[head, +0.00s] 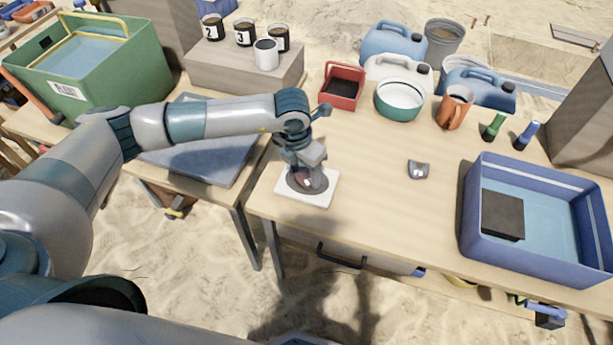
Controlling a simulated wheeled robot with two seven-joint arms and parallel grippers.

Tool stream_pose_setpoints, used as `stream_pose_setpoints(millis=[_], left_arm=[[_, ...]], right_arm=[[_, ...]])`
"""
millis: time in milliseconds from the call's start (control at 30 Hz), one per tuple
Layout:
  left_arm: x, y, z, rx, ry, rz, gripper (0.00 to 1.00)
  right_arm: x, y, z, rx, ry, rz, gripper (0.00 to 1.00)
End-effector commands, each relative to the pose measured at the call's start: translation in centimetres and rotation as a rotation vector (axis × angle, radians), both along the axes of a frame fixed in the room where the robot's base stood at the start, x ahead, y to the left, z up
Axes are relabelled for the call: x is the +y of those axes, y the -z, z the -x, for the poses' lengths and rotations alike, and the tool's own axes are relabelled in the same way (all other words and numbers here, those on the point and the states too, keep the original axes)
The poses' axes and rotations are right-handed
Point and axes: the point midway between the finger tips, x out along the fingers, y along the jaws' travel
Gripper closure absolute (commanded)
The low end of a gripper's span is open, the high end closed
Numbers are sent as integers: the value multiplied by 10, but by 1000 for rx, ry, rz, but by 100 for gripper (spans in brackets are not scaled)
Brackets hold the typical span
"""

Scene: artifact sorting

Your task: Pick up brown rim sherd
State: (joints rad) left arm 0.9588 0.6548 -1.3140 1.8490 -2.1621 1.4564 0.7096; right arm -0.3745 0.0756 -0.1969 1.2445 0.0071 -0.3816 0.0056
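My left gripper (312,172) points down over a white square plate (319,198) near the front left edge of the right-hand table. A dark round pad or dish lies on the plate, and a small brownish piece (299,180), perhaps the brown rim sherd, shows beside the fingers. The gripper hides part of it, so I cannot tell whether the fingers touch it or are closed. A small grey sherd-like piece (418,170) lies apart on the table. My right gripper is not in view.
A blue bin (470,215) with a dark block stands at the right. A red tray (341,100), teal bowl (400,113) and orange mug (455,106) stand behind. Numbered black cups (244,33) stand on a box at the back left. Table (370,215) between plate and bin is mostly clear.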

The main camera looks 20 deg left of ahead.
Motion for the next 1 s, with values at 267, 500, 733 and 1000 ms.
stream_pose_setpoints(millis=[267,500,733,1000], left_arm=[[0,0,0,0,0,0,76],[0,-5,0,-1,0,1,76],[0,-31,-1,-3,0,1,76],[-41,-63,-14,-3,3,2,76]], right_arm=[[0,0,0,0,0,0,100],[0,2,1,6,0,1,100],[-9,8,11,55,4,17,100],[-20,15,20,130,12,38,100]])
